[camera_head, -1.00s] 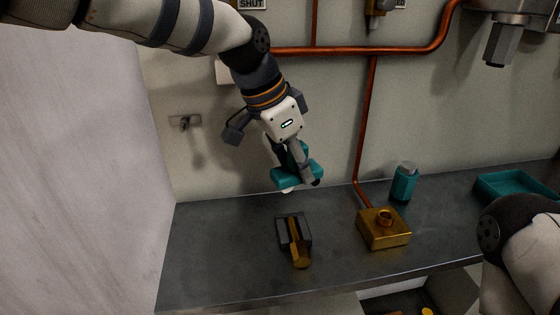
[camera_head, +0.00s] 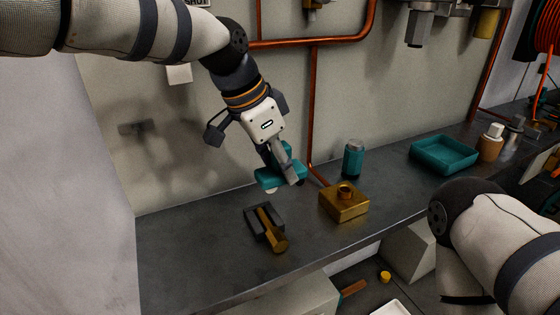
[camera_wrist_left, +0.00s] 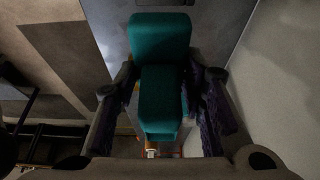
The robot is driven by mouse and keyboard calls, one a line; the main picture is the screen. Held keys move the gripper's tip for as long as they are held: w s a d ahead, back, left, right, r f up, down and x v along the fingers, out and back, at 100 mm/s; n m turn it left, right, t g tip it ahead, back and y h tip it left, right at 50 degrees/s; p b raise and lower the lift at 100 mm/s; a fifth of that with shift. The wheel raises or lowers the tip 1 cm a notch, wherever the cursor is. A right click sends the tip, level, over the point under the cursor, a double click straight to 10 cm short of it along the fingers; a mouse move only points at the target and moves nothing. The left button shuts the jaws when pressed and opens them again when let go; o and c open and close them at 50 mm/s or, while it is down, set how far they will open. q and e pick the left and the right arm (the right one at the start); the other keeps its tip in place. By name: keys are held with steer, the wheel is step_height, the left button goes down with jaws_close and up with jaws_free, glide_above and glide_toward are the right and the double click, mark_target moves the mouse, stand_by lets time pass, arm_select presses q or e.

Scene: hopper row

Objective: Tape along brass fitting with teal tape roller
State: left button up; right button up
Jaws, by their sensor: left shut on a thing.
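My left gripper (camera_head: 281,170) is shut on the teal tape roller (camera_head: 268,179), holding it above the back of the bench. In the left wrist view the roller (camera_wrist_left: 160,95) sits between the two dark fingers. A pale rounded part shows under it in the head view. Below and nearer lies a brass bar with a hexagonal end (camera_head: 272,238), resting in a dark grey cradle (camera_head: 252,222). A brass block with a round neck (camera_head: 343,204) stands to its right. I cannot tell which brass piece is the fitting. The roller appears apart from both. My right gripper is out of view.
The dark bench (camera_head: 190,255) is clear at left. A teal bottle (camera_head: 353,158), a teal tray (camera_head: 443,153) and a tan bottle (camera_head: 490,145) stand along the back. A copper pipe (camera_head: 314,110) runs down the wall. My right forearm fills the lower right.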

mark_target(278, 187)
arm_select(q)
steer(key=f, duration=0.5)
steer(key=shift+a+f, duration=0.1)
steer(key=shift+a, duration=0.2)
steer(key=a, duration=0.1)
steer(key=s+a+p, duration=0.1)
steer(key=a, duration=0.1)
steer(key=s+a+p, duration=0.1)
steer(key=a, duration=0.1)
steer(key=shift+s+r, duration=0.15)
steer(key=shift+r, duration=0.25)
steer(key=shift+s+a+f, duration=0.15)
steer(key=shift+a+f, duration=0.2)
steer(key=shift+a, duration=0.15)
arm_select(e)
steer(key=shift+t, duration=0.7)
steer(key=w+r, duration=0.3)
arm_select(q)
steer(key=shift+f, duration=0.15)
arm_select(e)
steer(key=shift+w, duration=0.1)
arm_select(q)
steer(key=shift+f, duration=0.7)
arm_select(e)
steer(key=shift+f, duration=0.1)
